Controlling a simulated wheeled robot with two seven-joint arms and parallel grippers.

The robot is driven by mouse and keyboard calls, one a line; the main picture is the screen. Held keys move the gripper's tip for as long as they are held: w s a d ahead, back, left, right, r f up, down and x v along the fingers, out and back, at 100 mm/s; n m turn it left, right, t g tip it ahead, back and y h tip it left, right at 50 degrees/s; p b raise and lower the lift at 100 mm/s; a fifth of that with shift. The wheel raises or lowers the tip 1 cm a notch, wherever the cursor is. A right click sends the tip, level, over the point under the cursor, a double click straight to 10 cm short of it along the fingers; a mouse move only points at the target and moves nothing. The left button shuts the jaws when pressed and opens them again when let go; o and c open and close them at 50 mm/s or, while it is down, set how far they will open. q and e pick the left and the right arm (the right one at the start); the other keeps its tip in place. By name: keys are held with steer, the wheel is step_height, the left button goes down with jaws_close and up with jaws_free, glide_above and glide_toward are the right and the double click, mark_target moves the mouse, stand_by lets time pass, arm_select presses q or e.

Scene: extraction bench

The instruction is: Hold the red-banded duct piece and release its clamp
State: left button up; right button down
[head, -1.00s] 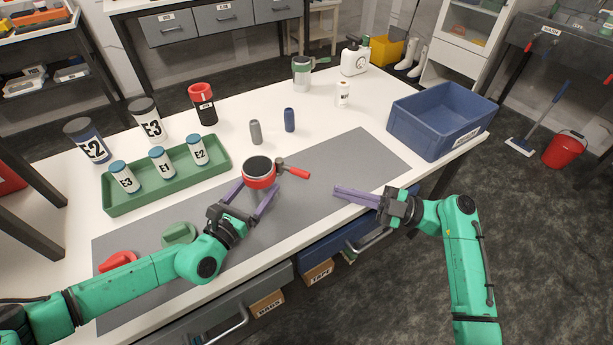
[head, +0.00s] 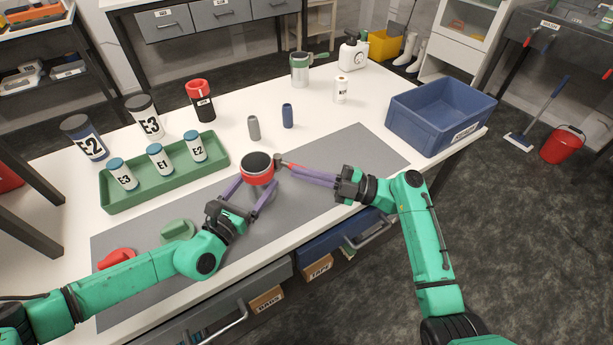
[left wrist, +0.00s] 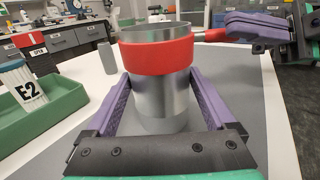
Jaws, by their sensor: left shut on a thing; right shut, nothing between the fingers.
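The red-banded duct piece (head: 257,170) stands upright on the grey mat. In the left wrist view it is a metal cylinder (left wrist: 160,95) with a wide red band (left wrist: 157,56) near its top. My left gripper (head: 250,192) is shut on it, with a purple finger on each side below the band. The clamp's red lever (head: 290,164) sticks out to the right of the band, partly hidden by my right gripper (head: 294,172). The right gripper's purple fingers are closed together at the lever, with nothing between them. I cannot tell whether they touch it.
A green tray (head: 172,189) with labelled vials stands to the left. A red part (head: 116,258) and a green part (head: 178,231) lie on the mat. A grey cylinder (head: 254,128) and a blue one (head: 288,116) stand behind. A blue bin (head: 437,116) is at the right.

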steer(key=shift+w+d+f, duration=0.1)
steer(key=shift+w, duration=0.1)
stand_by(0.4)
arm_select(q)
steer(key=shift+s, duration=0.1)
arm_select(e)
steer(key=shift+w+d, duration=0.25)
steer(key=shift+w, duration=0.7)
steer(key=shift+w+d, duration=0.25)
steer(key=shift+w, duration=0.65)
steer(key=shift+w+d, duration=0.25)
steer(key=shift+w, duration=0.7)
steer(key=shift+w, duration=0.1)
arm_select(q)
steer(key=shift+f, duration=0.1)
arm_select(e)
steer(key=s+r, duration=0.2)
steer(key=s, duration=0.2)
steer(key=w+d+f, duration=0.1)
steer(key=w+d, duration=0.5)
steer(key=d, duration=0.3)
steer(key=shift+f, duration=0.2)
